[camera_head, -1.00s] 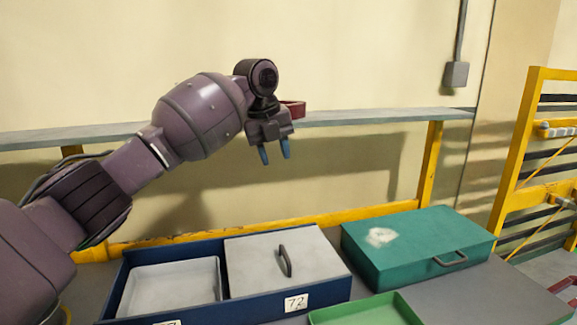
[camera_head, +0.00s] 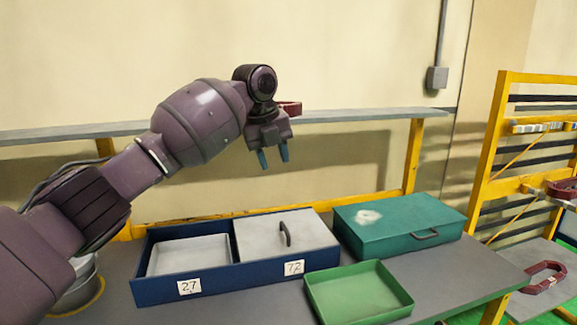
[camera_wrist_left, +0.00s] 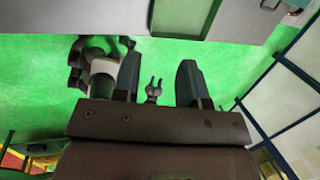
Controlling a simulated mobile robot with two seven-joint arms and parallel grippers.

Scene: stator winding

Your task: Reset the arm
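My left arm comes in from the left in the head view and is raised above the table. My left gripper (camera_head: 273,158) points down with its two blue-tipped fingers apart and nothing between them. In the left wrist view the left gripper (camera_wrist_left: 160,80) shows two separate dark fingers with an empty gap over green floor. A dark red part (camera_head: 291,107) shows just behind the gripper, near the shelf. My right gripper is not seen in the head view.
On the grey table (camera_head: 445,275) stand a blue bin (camera_head: 225,286) labelled 27 and 72, a green open tray (camera_head: 357,292) and a closed teal case (camera_head: 395,226). A shelf (camera_head: 360,115) runs behind. A yellow rack (camera_head: 490,150) with red parts stands at right.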

